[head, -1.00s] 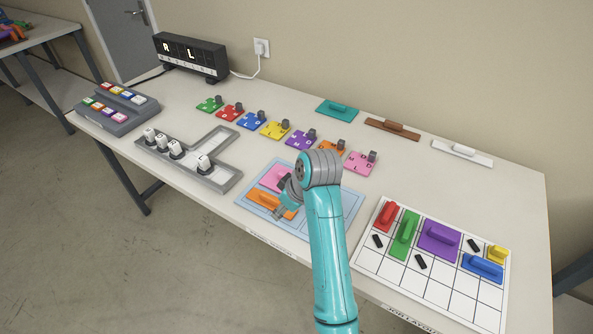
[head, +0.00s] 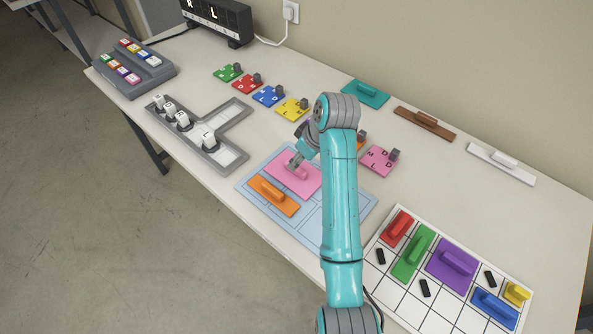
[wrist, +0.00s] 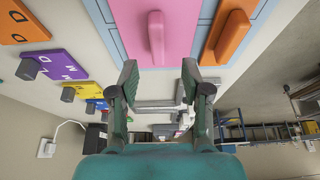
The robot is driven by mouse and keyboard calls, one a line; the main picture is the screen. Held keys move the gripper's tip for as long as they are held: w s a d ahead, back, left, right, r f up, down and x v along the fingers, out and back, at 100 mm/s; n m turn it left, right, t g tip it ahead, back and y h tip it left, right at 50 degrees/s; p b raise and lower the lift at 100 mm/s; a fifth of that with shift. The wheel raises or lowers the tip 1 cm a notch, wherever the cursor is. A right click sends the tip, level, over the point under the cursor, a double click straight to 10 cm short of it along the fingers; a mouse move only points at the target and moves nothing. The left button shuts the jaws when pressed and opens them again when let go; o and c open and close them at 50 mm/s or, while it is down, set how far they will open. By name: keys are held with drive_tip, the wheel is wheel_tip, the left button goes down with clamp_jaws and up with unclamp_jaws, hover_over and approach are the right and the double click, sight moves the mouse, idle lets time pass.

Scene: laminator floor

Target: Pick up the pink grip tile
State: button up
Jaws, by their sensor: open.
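The pink grip tile (head: 283,179) is a flat pink plate with a raised bar handle. It lies on the light blue mat (head: 316,224), beside the orange grip tile (head: 272,197). My gripper (head: 294,164) is at the far part of the pink tile in the head view and partly covers it. In the wrist view the pink tile (wrist: 186,32) and its upright handle (wrist: 156,38) lie beyond the fingertips. My gripper (wrist: 160,72) is open there, with nothing between the fingers. I cannot tell the exact height above the tile.
Lettered puzzle tiles with grey knobs stand in a row behind, ending in a pink one (head: 379,162). A grey T-shaped tray (head: 222,151) with white pieces is left of the mat. A white grid board (head: 391,275) with coloured grip tiles is to the right.

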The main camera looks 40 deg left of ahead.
drive_tip(key=shift+d+x, duration=0.15)
drive_tip(key=shift+x, duration=1.35)
drive_tip(key=shift+d+x, duration=0.15)
drive_tip(key=shift+x, duration=1.3)
drive_tip(key=shift+w+f, duration=0.1)
drive_tip(key=shift+w, duration=0.05)
drive_tip(key=shift+c, duration=0.3)
clamp_jaws()
